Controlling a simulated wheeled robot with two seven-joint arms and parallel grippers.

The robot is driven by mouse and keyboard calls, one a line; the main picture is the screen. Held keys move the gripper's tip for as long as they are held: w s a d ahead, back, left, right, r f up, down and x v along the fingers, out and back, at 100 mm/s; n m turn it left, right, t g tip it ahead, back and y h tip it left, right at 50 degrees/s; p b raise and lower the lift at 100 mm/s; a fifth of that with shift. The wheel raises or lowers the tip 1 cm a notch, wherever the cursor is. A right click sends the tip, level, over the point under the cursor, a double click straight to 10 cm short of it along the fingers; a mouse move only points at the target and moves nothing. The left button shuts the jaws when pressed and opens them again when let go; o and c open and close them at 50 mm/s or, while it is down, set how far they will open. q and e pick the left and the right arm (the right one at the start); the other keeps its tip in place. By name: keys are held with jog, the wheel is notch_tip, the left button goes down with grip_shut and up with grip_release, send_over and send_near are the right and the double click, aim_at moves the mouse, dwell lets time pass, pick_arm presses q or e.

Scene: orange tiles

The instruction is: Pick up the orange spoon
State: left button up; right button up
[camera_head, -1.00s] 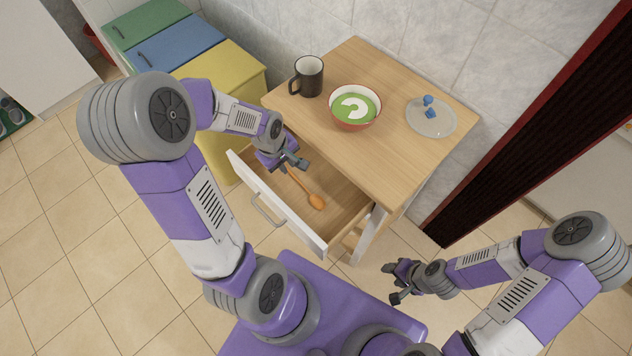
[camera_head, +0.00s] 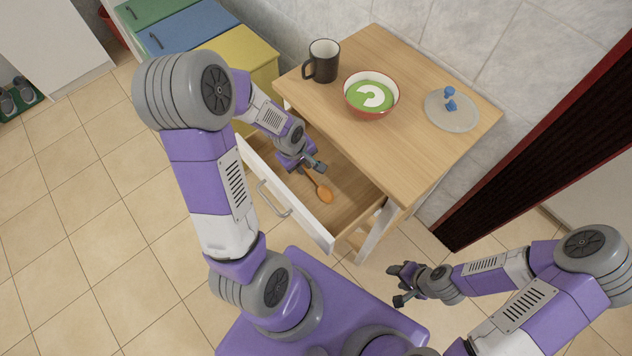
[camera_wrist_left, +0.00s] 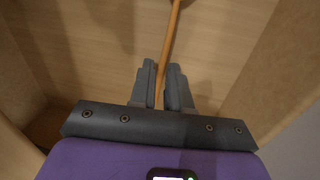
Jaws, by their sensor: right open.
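The orange spoon (camera_head: 324,194) lies in the open drawer (camera_head: 349,203), its bowl toward the drawer's front right. My left gripper (camera_head: 310,167) reaches down into the drawer over the handle end and hides that end in the head view. In the left wrist view, the spoon's handle (camera_wrist_left: 173,35) runs between the two close-set fingers of my left gripper (camera_wrist_left: 164,75), which look shut on it. The spoon's bowl is out of that view. My right gripper (camera_head: 399,284) is open and empty, right of the drawer and away from it.
On the wooden cabinet top (camera_head: 400,145) stand a dark mug (camera_head: 323,63), a bowl with green contents (camera_head: 371,95) and a grey plate (camera_head: 452,112) with a blue item. Coloured cabinets (camera_head: 185,42) stand behind left.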

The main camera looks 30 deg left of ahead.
pick_arm(q)
jog(key=shift+c, duration=0.3)
grip_shut()
jog(key=shift+r, duration=0.15)
